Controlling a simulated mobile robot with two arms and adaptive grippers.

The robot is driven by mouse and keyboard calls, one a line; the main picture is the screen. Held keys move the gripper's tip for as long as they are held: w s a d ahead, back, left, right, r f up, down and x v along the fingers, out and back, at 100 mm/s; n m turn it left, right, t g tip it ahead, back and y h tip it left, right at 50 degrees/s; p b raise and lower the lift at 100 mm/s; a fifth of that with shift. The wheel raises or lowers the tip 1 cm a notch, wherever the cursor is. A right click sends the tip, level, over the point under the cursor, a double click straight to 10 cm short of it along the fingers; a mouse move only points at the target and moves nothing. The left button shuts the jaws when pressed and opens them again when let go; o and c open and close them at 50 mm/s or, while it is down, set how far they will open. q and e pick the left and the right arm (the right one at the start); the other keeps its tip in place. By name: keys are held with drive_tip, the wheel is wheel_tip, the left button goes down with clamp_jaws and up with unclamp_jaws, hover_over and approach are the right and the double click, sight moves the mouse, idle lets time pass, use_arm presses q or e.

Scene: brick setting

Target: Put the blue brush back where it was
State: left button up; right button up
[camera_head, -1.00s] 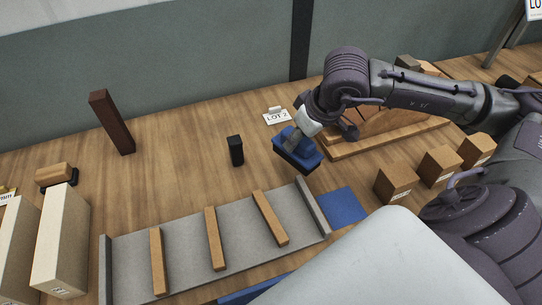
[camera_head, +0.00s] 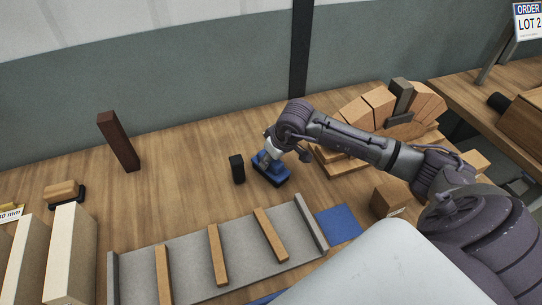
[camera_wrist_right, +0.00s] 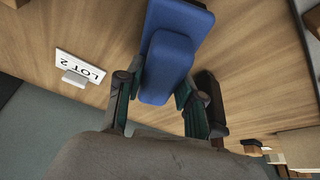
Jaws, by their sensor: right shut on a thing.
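The blue brush (camera_head: 271,174) is at the middle of the wooden table in the head view, just right of a small black block (camera_head: 237,169). My right gripper (camera_head: 269,157) is shut on it from above. In the right wrist view the brush's blue body (camera_wrist_right: 168,65) sits between the two dark fingers. I cannot tell if its underside touches the table. A white "LOT 2" card (camera_wrist_right: 80,67) stands beside it in the wrist view; in the head view the arm hides the card. My left gripper is not in view.
A grey tray with wooden slats (camera_head: 195,275) lies in front, with a blue mat (camera_head: 338,223) at its right end. An arch of wooden blocks (camera_head: 378,102) stands right, behind my arm. A dark brown brick (camera_head: 118,141) stands at left. The table between is clear.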

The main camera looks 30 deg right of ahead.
drive_tip(key=shift+f, duration=0.1)
drive_tip(key=shift+f+b, duration=0.2)
drive_tip(key=shift+b, duration=0.15)
drive_tip(key=o, duration=1)
drive_tip(key=shift+r, duration=0.45)
drive_tip(key=b+v, duration=0.1)
drive_tip(key=v, duration=1)
drive_tip(key=shift+s+r, duration=0.2)
drive_tip(key=shift+r, duration=0.05)
